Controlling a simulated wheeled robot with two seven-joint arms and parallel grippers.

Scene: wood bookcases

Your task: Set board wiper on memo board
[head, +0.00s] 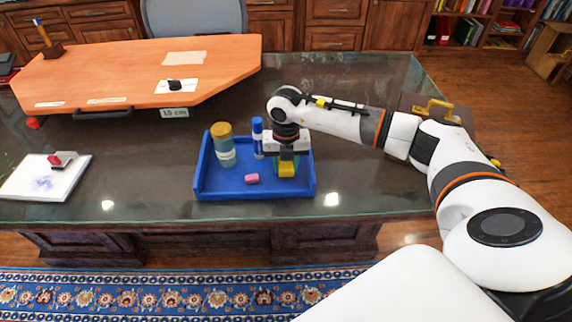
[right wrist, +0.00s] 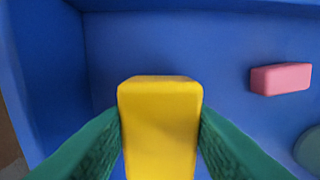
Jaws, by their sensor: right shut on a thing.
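My right gripper (head: 287,162) points down inside the blue tray (head: 255,188) and is shut on a yellow block, which I take as the board wiper (head: 287,170). In the right wrist view the yellow wiper (right wrist: 160,125) sits between the two green finger pads, above or on the blue tray floor; I cannot tell whether it touches. The white memo board (head: 25,180) lies flat at the left of the dark desk, with a blue smudge on it. A small red and white object (head: 62,159) rests at its upper part. My left gripper is not in view.
In the tray stand a yellow-lidded jar (head: 224,147) and a blue bottle or marker (head: 258,135); a pink eraser (head: 252,179) lies in front, also in the right wrist view (right wrist: 280,78). An orange board (head: 130,70) fills the back left. Desk between tray and memo board is clear.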

